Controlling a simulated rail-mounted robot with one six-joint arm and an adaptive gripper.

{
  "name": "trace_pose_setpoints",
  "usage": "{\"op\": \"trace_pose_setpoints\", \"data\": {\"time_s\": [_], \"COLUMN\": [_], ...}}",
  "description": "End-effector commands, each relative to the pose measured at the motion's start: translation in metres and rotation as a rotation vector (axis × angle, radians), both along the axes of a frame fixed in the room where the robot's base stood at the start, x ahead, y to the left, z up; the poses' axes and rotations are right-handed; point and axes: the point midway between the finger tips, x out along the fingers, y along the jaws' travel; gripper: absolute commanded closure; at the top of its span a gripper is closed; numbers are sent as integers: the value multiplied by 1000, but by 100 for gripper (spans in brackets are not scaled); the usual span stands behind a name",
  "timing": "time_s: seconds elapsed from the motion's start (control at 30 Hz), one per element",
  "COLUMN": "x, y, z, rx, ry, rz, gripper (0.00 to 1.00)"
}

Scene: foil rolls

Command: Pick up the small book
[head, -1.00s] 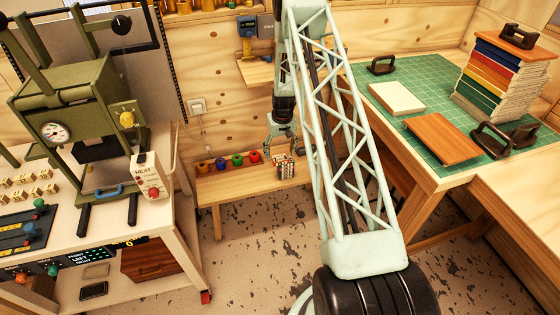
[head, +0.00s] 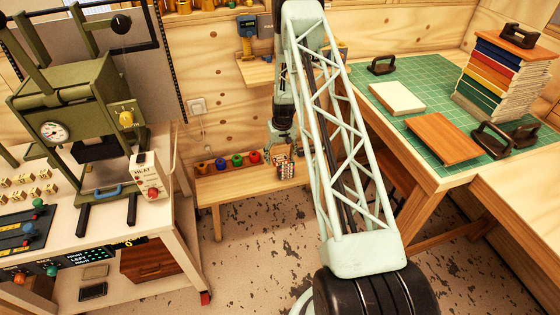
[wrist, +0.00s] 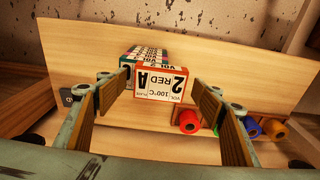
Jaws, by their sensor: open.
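The small book (wrist: 160,84) has a white and red-edged label reading "VOL 2 RED A 100°C", upside down in the wrist view. It stands at the near end of a short row of similar small volumes (wrist: 146,54). In the head view the group (head: 285,170) is at the right end of the low wooden bench (head: 235,190). My gripper (wrist: 168,88) is open, with one wood-padded finger on each side of the book.
Red, green, blue and orange foil rolls (wrist: 190,122) lie beside the books. A green press (head: 75,115) stands on the left cart. At right, a cutting mat (head: 420,95) holds a book stack (head: 500,85), boards and black-handled tools. The floor before the bench is clear.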

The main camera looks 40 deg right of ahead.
Motion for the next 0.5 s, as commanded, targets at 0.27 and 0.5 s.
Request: {"op": "trace_pose_setpoints", "data": {"time_s": [0.27, 0.5], "x": [0, 0], "y": [0, 0], "z": [0, 0], "rx": [0, 0], "ry": [0, 0], "rz": [0, 0], "gripper": [57, 68]}}
